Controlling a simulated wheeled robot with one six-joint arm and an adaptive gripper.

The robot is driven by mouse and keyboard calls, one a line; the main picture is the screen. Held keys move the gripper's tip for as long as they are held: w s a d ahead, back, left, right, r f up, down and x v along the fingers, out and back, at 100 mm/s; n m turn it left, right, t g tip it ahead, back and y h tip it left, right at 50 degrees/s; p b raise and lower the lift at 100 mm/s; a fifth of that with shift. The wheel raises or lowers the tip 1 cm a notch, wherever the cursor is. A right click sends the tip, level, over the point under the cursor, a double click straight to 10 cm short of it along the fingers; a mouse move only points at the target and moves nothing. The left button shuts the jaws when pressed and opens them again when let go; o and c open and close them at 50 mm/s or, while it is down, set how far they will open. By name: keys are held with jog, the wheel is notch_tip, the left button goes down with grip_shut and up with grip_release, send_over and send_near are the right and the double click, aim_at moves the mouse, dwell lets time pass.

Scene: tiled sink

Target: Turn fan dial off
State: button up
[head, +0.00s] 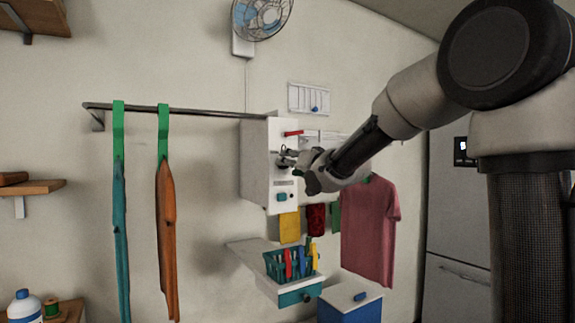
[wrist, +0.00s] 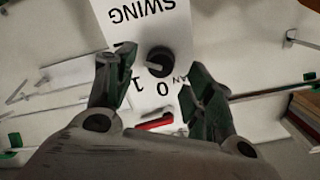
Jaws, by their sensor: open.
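The fan dial (wrist: 163,61) is a round dark knob on a white panel, shown upside down in the wrist view, with 0, 1 and partly hidden FAN lettering beside it. A light mark shows on the knob; I cannot tell surely which number it points to. My gripper (wrist: 158,68) is open, its two fingers on either side of the dial; contact cannot be told. The wall fan (head: 262,18) is at the top.
A red lever (head: 293,133) and a teal button (head: 282,197) are on the box near my gripper. A rail (head: 180,110) with hanging garments runs left. A pink shirt (head: 368,230) hangs right. A teal basket (head: 290,266) of pegs is below.

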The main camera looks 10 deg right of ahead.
jog(key=x, duration=0.2)
jog(key=shift+w+a, duration=0.1)
jog(key=shift+w, duration=0.3)
jog(key=c, duration=1)
